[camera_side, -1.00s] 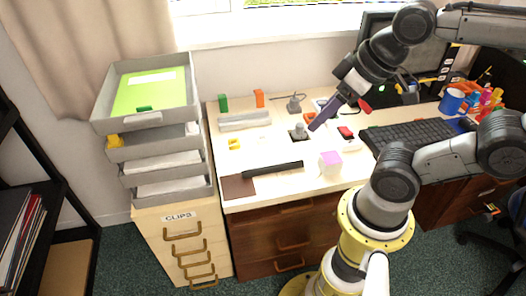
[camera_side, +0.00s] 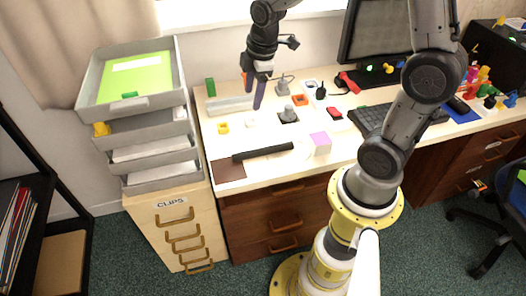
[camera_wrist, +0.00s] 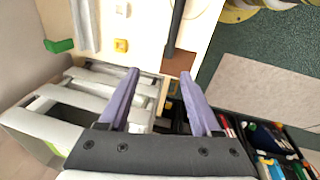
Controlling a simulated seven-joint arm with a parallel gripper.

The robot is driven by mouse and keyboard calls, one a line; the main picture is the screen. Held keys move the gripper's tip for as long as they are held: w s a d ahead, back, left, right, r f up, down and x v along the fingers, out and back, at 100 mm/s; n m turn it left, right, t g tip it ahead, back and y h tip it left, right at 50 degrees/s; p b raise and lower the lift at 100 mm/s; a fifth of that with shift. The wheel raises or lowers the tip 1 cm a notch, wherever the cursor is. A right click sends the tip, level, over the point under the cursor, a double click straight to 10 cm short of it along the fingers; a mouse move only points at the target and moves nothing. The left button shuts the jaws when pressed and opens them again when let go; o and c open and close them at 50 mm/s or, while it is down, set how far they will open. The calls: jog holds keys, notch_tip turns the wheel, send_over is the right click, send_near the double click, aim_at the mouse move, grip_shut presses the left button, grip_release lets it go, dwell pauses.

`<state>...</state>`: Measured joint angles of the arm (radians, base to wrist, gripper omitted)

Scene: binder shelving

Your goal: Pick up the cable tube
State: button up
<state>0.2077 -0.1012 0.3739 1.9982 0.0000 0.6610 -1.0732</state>
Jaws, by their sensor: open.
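A long black bar (camera_side: 263,152), which looks like the cable tube, lies across the front left of the desk. It partly overlaps or adjoins a brown mat (camera_side: 228,171). In the wrist view the black bar (camera_wrist: 176,22) shows at the top, beyond the fingertips, its far part cut off by the frame edge. My gripper (camera_side: 253,100) hangs above the back left of the desk, behind the bar in the side view, with purple fingers pointing down. In the wrist view my gripper (camera_wrist: 159,74) has its fingers apart with nothing between them.
Grey-white bars (camera_side: 228,105) and a green block (camera_side: 210,87) stand at the back left. A yellow block (camera_side: 223,128) and a grey knobbed piece (camera_side: 287,115) lie behind the bar. A pink-topped cube (camera_side: 320,143) stands right of it. Stacked trays (camera_side: 150,105) rise left of the desk.

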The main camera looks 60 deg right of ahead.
aim_at(263, 149)
jog(key=d+f, duration=0.1)
jog(key=f, duration=0.6)
jog(key=d+f+g, duration=0.1)
jog(key=f, duration=0.6)
jog(key=s+f+m+g, duration=0.1)
jog(key=f, duration=0.7)
jog(key=shift+s+d, duration=0.1)
jog(key=shift+d, duration=0.3)
grip_shut()
